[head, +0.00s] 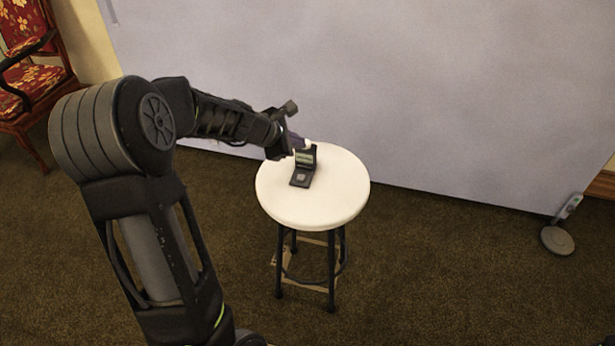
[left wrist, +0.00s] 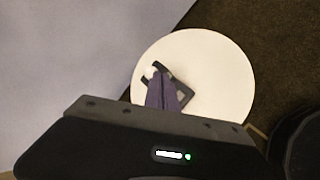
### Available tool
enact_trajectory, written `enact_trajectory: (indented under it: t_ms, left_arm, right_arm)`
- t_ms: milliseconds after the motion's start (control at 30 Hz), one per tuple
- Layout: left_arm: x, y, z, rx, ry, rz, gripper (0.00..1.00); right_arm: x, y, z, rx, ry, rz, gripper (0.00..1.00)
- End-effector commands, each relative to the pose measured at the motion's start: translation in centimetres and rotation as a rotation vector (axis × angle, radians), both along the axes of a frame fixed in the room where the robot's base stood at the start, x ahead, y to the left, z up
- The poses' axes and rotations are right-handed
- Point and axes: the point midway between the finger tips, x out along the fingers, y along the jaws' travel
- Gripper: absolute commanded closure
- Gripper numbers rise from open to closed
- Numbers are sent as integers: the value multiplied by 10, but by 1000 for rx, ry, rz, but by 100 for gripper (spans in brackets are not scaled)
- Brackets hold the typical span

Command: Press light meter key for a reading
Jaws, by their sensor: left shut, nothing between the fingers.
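The light meter (head: 302,180) is a small dark device on the round white stool top (head: 335,205). It has a flat base with a pale square key (head: 299,177) and an upright part with a greenish screen (head: 306,156). A small white dome shows at its top. In the left wrist view the light meter (left wrist: 183,98) is partly hidden behind my fingers. My left gripper (head: 297,144) is shut and empty, its purple fingers beside the top of the upright part. In the left wrist view the fingertips (left wrist: 160,78) overlap the meter; I cannot tell whether they touch it.
A pale wall panel (head: 430,90) stands behind the stool. A red patterned chair (head: 25,70) is at the far left. A round grey foot with a small post (head: 557,240) stands at the right. The rest of the stool top is clear.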

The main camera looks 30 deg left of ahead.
Motion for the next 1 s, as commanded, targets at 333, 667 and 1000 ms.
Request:
enact_trajectory:
  t_ms: [333,667,1000]
  left_arm:
    - [0,-1,-9,1,0,-3,100]
    - [0,-1,-49,2,1,-4,100]
    - [0,-1,-85,2,0,-4,100]
  right_arm:
    - [0,0,-9,0,0,-1,64]
    - [0,0,-48,-1,1,-2,64]
    - [0,0,-82,-1,2,-4,64]
